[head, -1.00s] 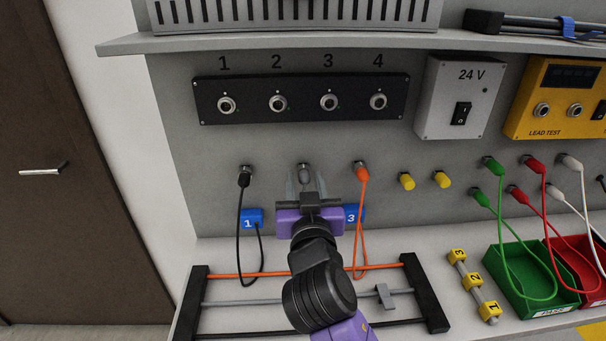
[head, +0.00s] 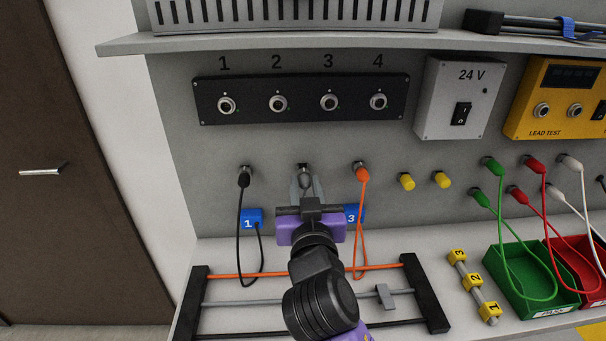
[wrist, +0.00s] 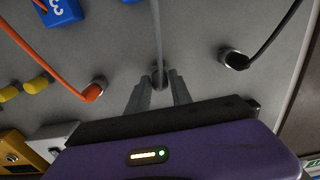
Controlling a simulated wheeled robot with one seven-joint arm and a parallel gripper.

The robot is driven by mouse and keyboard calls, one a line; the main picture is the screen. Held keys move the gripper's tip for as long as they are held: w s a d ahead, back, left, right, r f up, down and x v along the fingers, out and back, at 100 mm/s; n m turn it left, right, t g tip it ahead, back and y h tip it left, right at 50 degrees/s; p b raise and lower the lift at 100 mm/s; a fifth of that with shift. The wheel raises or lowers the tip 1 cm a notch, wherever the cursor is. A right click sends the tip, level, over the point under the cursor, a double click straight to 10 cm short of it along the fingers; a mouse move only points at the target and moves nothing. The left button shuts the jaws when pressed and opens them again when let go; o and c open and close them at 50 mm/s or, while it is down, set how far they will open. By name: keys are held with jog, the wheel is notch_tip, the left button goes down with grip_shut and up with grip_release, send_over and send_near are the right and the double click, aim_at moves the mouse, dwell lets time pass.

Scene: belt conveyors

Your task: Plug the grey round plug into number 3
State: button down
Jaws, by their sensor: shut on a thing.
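The grey round plug (head: 305,170) sits in the middle holder on the wall, between the black plug (head: 244,178) and the orange plug (head: 361,174). My gripper (head: 306,184) is shut on the grey plug from below and in front. In the wrist view the plug (wrist: 159,80) shows between the fingertips (wrist: 160,88), with its grey cable running up the picture. Socket number 3 (head: 329,102) is on the black panel (head: 303,113), above and slightly right of my gripper. It looks empty. My gripper hides part of the grey cable in the head view.
Blue tags 1 (head: 252,219) and 3 (head: 353,213) hang beside my gripper, near the black and orange cables. A rack with rods (head: 194,300) lies on the bench below. A shelf (head: 300,42) juts out above the panel. The wall between plugs and panel is clear.

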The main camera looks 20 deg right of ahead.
aim_at(306, 189)
jog(key=shift+v, duration=1.85)
jog(key=shift+s, duration=0.1)
